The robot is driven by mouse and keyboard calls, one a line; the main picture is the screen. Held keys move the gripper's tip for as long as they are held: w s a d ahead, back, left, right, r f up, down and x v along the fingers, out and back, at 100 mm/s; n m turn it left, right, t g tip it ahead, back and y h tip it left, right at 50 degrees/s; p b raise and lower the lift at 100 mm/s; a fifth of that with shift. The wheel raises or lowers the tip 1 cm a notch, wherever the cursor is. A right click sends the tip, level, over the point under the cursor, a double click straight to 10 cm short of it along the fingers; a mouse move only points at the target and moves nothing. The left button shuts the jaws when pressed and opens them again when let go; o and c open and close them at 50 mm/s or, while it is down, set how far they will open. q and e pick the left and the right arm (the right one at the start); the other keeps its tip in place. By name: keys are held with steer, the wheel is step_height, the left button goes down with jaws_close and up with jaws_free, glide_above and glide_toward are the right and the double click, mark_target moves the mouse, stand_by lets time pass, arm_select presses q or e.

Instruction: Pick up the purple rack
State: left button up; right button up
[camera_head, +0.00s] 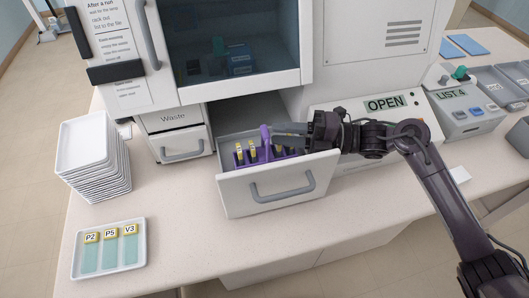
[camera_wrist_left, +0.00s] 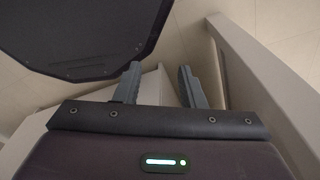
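The purple rack (camera_head: 264,150) sits in the open drawer (camera_head: 279,190) of the white machine. It has an upright purple handle and carries slides with yellow tops. My right gripper (camera_head: 274,129) reaches in from the right, with its fingers at the rack's upright handle. The arm and fingers overlap part of the rack, and I cannot tell whether the fingers are closed on the handle. My left gripper (camera_wrist_left: 158,85) shows in the left wrist view with its two fingers apart and nothing between them. It is out of sight in the head view.
A white tray (camera_head: 109,273) with slides P2, P5 and V3 lies at front left. A stack of white trays (camera_head: 93,160) stands behind it. A shut Waste drawer (camera_head: 182,145) is left of the open one. A display (camera_head: 385,103) reads OPEN. The front right counter is mostly clear.

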steer(key=shift+w+a+p, duration=0.15)
steer(key=shift+a+p, duration=0.2)
steer(key=shift+a, duration=1.1)
jaws_close()
steer(key=shift+r, duration=0.1)
